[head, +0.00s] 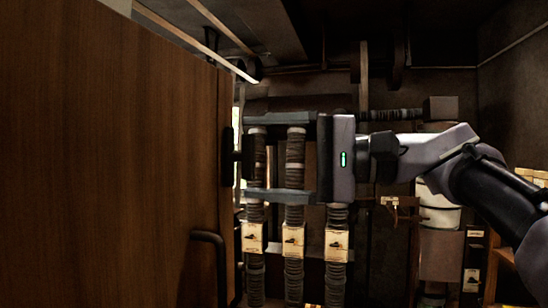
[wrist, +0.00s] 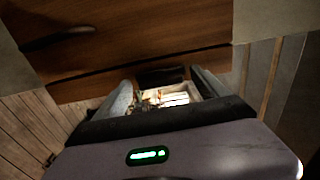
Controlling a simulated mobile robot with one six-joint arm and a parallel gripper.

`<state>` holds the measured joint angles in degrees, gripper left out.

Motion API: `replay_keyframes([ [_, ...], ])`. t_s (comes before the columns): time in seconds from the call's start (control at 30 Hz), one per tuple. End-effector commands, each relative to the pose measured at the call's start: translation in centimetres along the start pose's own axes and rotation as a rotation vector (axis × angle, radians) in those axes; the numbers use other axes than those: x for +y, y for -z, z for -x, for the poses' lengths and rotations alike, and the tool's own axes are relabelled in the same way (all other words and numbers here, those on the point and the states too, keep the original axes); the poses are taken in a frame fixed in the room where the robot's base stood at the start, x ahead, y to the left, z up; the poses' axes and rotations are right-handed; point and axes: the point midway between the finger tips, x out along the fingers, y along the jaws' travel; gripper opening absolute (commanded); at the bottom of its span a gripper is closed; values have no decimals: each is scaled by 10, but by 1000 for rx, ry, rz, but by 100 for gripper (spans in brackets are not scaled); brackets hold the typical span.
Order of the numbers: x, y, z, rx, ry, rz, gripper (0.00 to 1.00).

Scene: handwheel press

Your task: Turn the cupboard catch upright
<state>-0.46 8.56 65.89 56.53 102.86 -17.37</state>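The cupboard door (head: 110,160) is a large brown wooden panel at the left of the head view; its panels also fill the top of the wrist view (wrist: 130,62). The dark catch (head: 229,157) sits at the door's right edge and looks roughly upright in the head view. It appears as a short black bar (wrist: 162,76) in the wrist view. My gripper (head: 247,157) points left at it, with its two grey fingers wide apart, one above and one below the catch's level. It holds nothing. Whether a fingertip touches the catch I cannot tell.
A black door handle (head: 217,262) is lower on the door. Behind my gripper stand several dark ribbed columns with pale switch boxes (head: 295,241). A white cylinder (head: 438,212) and wooden shelving (head: 535,178) are at the right. An open box with small items (wrist: 172,98) shows between the fingers.

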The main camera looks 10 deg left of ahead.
Motion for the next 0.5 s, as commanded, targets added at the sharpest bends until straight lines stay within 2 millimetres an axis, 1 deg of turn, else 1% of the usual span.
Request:
replay_keyframes([
  [0.27,0,0,1,0,0,0,84],
  [0.33,0,0,5,2,0,0,84],
  [0.37,0,1,9,3,0,0,84],
  [0.43,1,1,24,5,0,1,84],
  [0.47,1,1,32,6,0,0,84],
  [0.5,1,2,45,6,0,1,84],
])
